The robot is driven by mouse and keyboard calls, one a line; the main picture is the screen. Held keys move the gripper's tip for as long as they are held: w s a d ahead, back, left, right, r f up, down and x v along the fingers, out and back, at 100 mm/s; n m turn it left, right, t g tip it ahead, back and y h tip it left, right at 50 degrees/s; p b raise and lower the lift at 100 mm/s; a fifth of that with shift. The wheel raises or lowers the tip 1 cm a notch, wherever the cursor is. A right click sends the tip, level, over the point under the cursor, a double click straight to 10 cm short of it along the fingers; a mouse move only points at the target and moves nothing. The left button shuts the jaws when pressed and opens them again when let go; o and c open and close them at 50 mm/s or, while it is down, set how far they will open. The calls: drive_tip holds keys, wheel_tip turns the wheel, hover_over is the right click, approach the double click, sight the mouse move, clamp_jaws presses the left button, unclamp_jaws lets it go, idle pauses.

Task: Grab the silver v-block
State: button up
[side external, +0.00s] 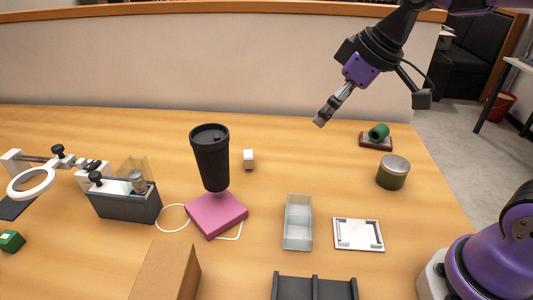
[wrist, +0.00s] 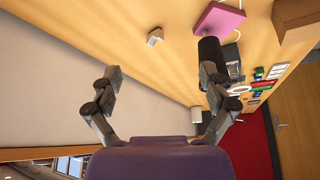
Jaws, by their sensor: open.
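A small silver-white block (side external: 249,159), which appears to be the silver v-block, sits on the wooden table to the right of the black tumbler. In the wrist view the block (wrist: 155,37) shows above the gap between my fingers, with a notch seeming to face down in the picture. My gripper (side external: 321,121) is held in the air, well above the table and up to the right of the block. In the wrist view my gripper (wrist: 160,74) has its two fingers spread wide, with nothing between them.
A black tumbler (side external: 210,155) stands at a pink block (side external: 217,214) left of the v-block. A clear tray (side external: 298,239), a white plate (side external: 358,234), a lidded jar (side external: 392,174) and a green roll (side external: 378,132) are to the right.

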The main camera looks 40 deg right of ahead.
drive_tip(key=w+f+n+g+y, duration=0.15)
drive_tip(key=w+f+n, duration=0.25)
drive_tip(key=w, duration=0.7)
drive_tip(key=n+y, duration=0.2)
drive_tip(key=n, duration=0.1)
approach(248, 155)
drive_tip(key=x, duration=0.3)
drive_tip(key=shift+a+f+y, duration=0.25)
drive_tip(key=shift+a, duration=0.1)
drive_tip(key=x, duration=0.5)
drive_tip(key=shift+a+f, duration=0.2)
drive_tip(key=shift+f, duration=0.2)
drive_tip(key=c, duration=1.3)
